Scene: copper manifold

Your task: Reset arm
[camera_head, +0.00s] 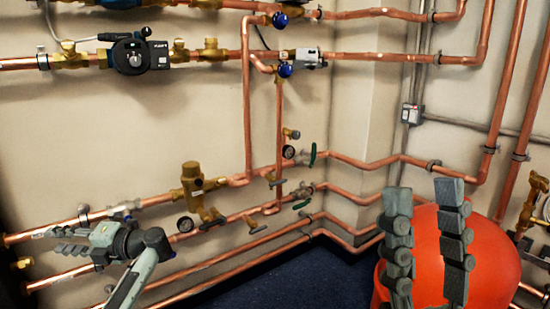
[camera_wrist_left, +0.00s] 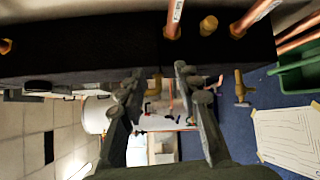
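My left gripper (camera_head: 62,240) is at the lower left of the head view, in front of the lower copper pipes. In the left wrist view its two fingers (camera_wrist_left: 158,78) stand apart with nothing held between them. My right gripper (camera_head: 423,194) is at the lower right of the head view, with its two grey fingers pointing up and well apart. It is empty and appears in front of the red rounded vessel (camera_head: 490,255). I cannot tell whether the left gripper touches a pipe.
Copper pipes (camera_head: 350,163) run along the wall, with a black pump (camera_head: 131,56), a brass valve (camera_head: 192,182) and gauges. The blue floor (camera_head: 310,278) is open in the lower middle. The left wrist view shows a green container (camera_wrist_left: 299,72) and a paper sheet (camera_wrist_left: 290,135).

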